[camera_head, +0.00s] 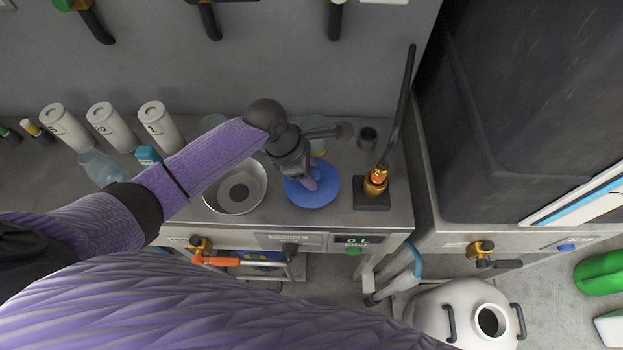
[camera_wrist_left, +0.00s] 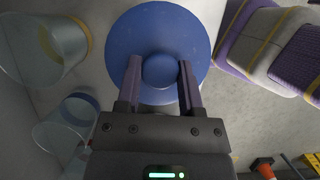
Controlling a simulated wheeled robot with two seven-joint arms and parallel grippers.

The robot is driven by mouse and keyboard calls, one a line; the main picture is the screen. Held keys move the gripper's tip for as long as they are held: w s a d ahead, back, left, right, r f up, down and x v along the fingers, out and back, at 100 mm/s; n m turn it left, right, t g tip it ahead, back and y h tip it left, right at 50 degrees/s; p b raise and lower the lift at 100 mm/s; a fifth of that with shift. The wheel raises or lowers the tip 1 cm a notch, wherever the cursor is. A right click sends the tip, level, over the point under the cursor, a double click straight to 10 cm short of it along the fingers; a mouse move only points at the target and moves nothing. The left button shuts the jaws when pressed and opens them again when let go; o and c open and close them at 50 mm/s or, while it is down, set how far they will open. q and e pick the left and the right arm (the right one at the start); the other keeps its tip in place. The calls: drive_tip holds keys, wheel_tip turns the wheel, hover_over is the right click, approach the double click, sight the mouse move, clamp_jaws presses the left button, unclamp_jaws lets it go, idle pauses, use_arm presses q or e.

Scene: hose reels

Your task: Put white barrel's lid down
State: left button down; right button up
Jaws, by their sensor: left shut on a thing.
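A round blue lid (camera_head: 320,195) with a central knob is in my left gripper (camera_head: 303,180), over the front part of the steel bench. In the left wrist view, the fingers of my left gripper (camera_wrist_left: 160,72) are shut on the knob of the blue lid (camera_wrist_left: 160,22), one on each side. I cannot tell whether the lid touches the bench top. The white barrel (camera_head: 455,305) stands on the floor at the lower right, its round mouth open and dark. My right gripper is not in view.
A steel bowl (camera_head: 252,201) sits left of the lid. An orange-and-black nozzle (camera_head: 376,180) stands upright on its base to the right. White cylinders (camera_head: 112,127) line the bench's left side. A grey hose end (camera_head: 400,284) hangs near the barrel. Clear vessels (camera_wrist_left: 45,50) show beside the lid.

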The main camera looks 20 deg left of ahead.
use_arm(q)
wheel_tip(320, 180, down, 3)
drive_tip(key=shift+r+b, duration=0.1)
drive_tip(key=shift+b, duration=0.45)
drive_tip(key=shift+f, duration=0.3)
drive_tip(key=shift+r, duration=0.25)
drive_tip(key=shift+c, duration=1.2)
unclamp_jaws()
drive_tip(key=shift+f, duration=0.15)
drive_tip(key=p+v, duration=0.6)
drive_tip(key=v, duration=0.6)
